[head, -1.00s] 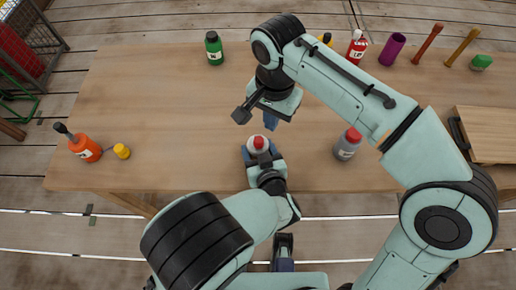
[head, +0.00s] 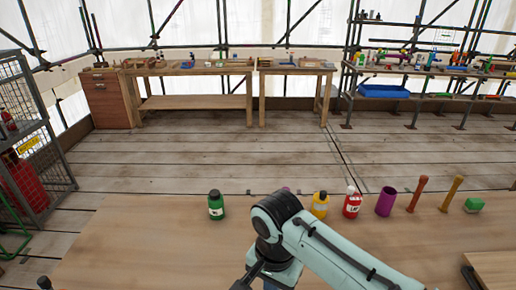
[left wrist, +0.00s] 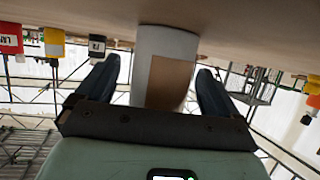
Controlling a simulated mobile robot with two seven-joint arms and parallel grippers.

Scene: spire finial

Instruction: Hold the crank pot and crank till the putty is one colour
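In the left wrist view, which shows the bench upside down, my left gripper (left wrist: 158,88) has its fingers on either side of a white cylindrical container (left wrist: 165,45) with a brown patch. A gap shows beside the left-hand finger; contact on the other side is unclear. My left gripper is outside the head view. My right arm reaches in from the right in the head view, with its gripper (head: 262,280) cut off at the bottom edge, so its fingers are hardly seen. I cannot pick out a crank or putty.
Farther off are workbenches (head: 190,70), shelving (head: 430,70) and a cage (head: 35,140).

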